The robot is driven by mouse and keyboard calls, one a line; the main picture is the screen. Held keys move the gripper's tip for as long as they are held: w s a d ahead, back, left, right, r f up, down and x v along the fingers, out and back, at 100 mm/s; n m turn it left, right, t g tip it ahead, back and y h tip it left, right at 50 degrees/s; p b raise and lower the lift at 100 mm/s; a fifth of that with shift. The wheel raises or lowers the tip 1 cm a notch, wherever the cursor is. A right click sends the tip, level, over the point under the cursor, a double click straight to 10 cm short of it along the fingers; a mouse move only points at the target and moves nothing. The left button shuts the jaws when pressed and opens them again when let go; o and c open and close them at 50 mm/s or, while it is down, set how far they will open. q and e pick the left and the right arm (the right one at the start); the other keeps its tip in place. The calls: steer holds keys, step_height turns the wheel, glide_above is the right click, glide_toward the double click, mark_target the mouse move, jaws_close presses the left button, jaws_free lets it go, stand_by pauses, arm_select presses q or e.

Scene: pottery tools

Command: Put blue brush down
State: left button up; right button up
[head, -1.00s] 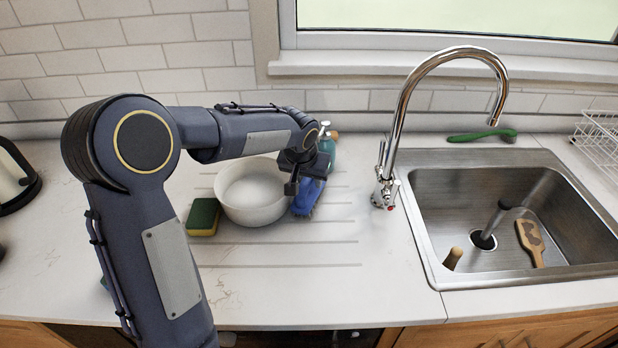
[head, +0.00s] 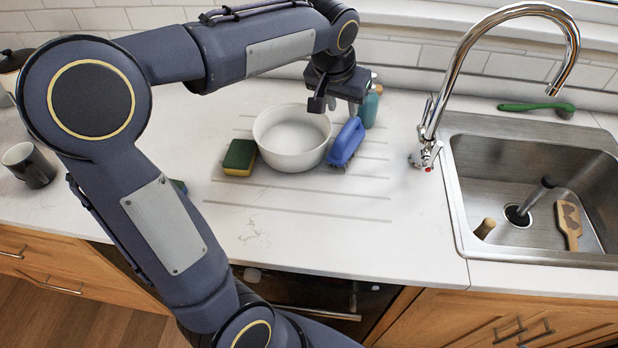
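The blue brush (head: 346,142) lies on the grooved white counter, just right of a white bowl (head: 291,140). Whether the brush touches the bowl is hard to tell. My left gripper (head: 335,106) is above and behind the brush, over the back right rim of the bowl. Its dark fingers are spread apart with nothing between them, and it is clear of the brush. My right gripper is not in view.
A green and yellow sponge (head: 239,158) sits left of the bowl. A teal bottle (head: 370,107) stands behind the brush. The tap (head: 432,125) and the sink (head: 462,200) are to the right. The counter in front is free.

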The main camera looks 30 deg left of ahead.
arm_select(q)
steer(key=s+d+f+h, duration=0.1)
steer(key=s+f, duration=0.1)
steer(key=s, duration=0.6)
steer(key=s+d+f+h, duration=0.1)
steer(key=s+d+f, duration=0.1)
steer(key=s, duration=0.6)
steer(key=s+d+f+t+h, duration=0.1)
steer(key=s+d+f+h, duration=0.1)
steer(key=s, duration=0.7)
steer(key=shift+f+n, duration=0.3)
steer(key=shift+f, duration=0.45)
